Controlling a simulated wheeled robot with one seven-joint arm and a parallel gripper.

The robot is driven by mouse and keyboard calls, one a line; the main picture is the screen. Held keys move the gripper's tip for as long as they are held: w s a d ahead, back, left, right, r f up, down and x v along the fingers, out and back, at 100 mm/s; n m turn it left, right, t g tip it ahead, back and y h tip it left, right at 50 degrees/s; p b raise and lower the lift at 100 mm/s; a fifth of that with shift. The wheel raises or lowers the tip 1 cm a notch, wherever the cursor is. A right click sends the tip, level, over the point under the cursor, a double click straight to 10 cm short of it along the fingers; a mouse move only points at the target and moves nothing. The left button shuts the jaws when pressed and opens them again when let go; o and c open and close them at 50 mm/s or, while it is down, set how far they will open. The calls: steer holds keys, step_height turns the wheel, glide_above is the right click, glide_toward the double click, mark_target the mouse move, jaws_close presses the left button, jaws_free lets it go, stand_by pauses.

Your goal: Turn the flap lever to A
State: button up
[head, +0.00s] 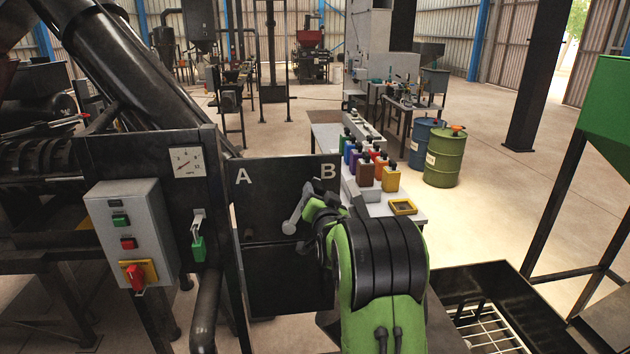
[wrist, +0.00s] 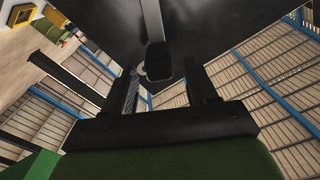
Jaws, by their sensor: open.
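The dark flap panel (head: 268,200) carries a white A at its upper left and a white B at its upper right. The grey flap lever (head: 297,208) leans up and right, toward the B side. Its upper end is partly hidden by my green and black arm. In the wrist view the lever (wrist: 151,22) comes down from the top and ends in a dark block between my fingers. My gripper (wrist: 165,72) is open, with one finger on each side of that end. I cannot tell whether either finger touches it. In the head view my fingers are mostly hidden.
A grey control box (head: 131,236) with buttons and a red switch stands left of the panel, and a green-handled lever (head: 198,240) hangs beside it. A bench with coloured bottles (head: 366,172) lies behind my arm. A dark tray with a grid (head: 490,325) is at lower right.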

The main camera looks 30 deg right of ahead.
mark_target(317, 185)
steer(key=p+x, duration=0.1)
steer(key=x, duration=0.4)
steer(key=shift+w+d, duration=0.15)
steer(key=shift+w, duration=0.15)
steer(key=shift+s, duration=0.1)
jaws_close()
